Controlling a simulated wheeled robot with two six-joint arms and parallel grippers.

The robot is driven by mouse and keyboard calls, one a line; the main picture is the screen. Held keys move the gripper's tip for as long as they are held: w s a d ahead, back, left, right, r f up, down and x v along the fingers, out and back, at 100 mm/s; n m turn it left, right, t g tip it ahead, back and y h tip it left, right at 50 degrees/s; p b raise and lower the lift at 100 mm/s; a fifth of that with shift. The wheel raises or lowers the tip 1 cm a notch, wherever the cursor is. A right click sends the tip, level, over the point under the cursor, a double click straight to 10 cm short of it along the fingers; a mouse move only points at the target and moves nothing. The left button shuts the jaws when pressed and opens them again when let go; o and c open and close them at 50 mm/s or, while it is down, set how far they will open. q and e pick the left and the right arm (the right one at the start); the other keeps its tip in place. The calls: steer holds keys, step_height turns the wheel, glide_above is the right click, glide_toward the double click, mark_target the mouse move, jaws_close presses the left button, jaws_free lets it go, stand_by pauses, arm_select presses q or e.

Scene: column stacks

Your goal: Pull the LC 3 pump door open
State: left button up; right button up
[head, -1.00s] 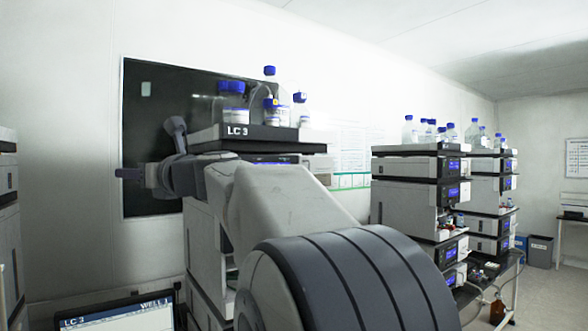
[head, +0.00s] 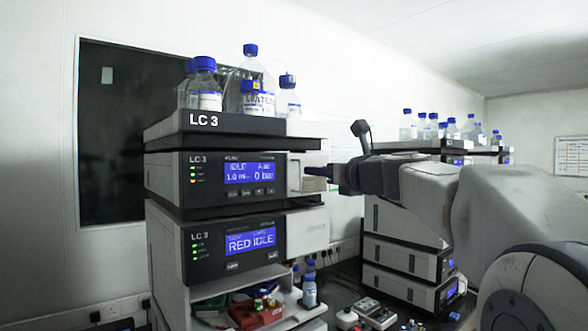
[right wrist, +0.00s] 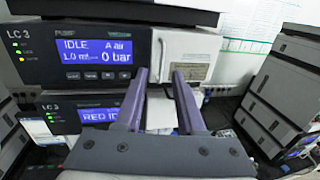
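The LC 3 pump (head: 232,178) is the upper module of the near stack, with a lit blue screen reading IDLE and 0 bar. Its pale door (head: 311,166) is at the right of the front and looks closed. In the right wrist view the door (right wrist: 190,52) has a thin upright handle (right wrist: 161,52) near its left edge. My right gripper (head: 336,177) is just right of the door in the head view. In the right wrist view its two purple fingers (right wrist: 160,76) are apart and empty, pointing toward the handle from slightly below. My left gripper is not in view.
A second LC 3 module (head: 238,243) reading RED IDLE sits below the pump. Blue-capped bottles (head: 250,88) stand on the top tray (head: 215,123). More stacks (head: 400,240) stand to the right, partly behind my right arm. Small bottles and boxes lie low on the bench.

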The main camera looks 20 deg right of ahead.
steer(key=w+p, duration=0.2)
steer(key=w, duration=0.6)
steer(key=shift+w+a+p, duration=0.35)
steer(key=shift+a, duration=0.05)
jaws_close()
stand_by(0.9)
